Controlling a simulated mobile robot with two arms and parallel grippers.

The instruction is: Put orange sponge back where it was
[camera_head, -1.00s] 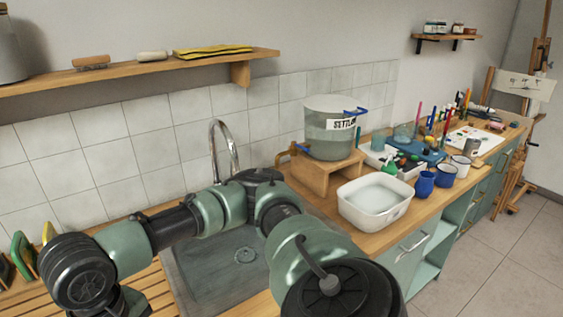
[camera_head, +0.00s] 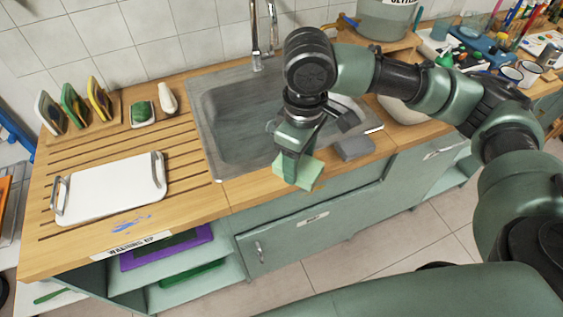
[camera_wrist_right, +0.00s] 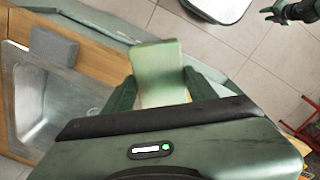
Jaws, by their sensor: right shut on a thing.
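My right gripper (camera_head: 298,150) is shut on a pale green block that looks like a sponge (camera_head: 298,172). It holds it over the front edge of the counter by the sink. In the right wrist view the block (camera_wrist_right: 160,72) sits between the fingers (camera_wrist_right: 158,90); only pale green faces show, no orange. Several sponges with green and yellow faces (camera_head: 74,104) stand upright in a wooden holder at the back left of the counter. I see no clearly orange sponge. A dark green gripper, probably my left (camera_wrist_right: 275,14), shows small in the right wrist view; its jaws are unclear.
The sink (camera_head: 235,130) lies behind my right gripper. A grey block (camera_head: 354,147) lies on the counter right of it. A white tray (camera_head: 108,185) with handles rests on the slatted drainboard. A dish with a green-topped piece (camera_head: 143,113) and a white bottle (camera_head: 167,98) stand behind.

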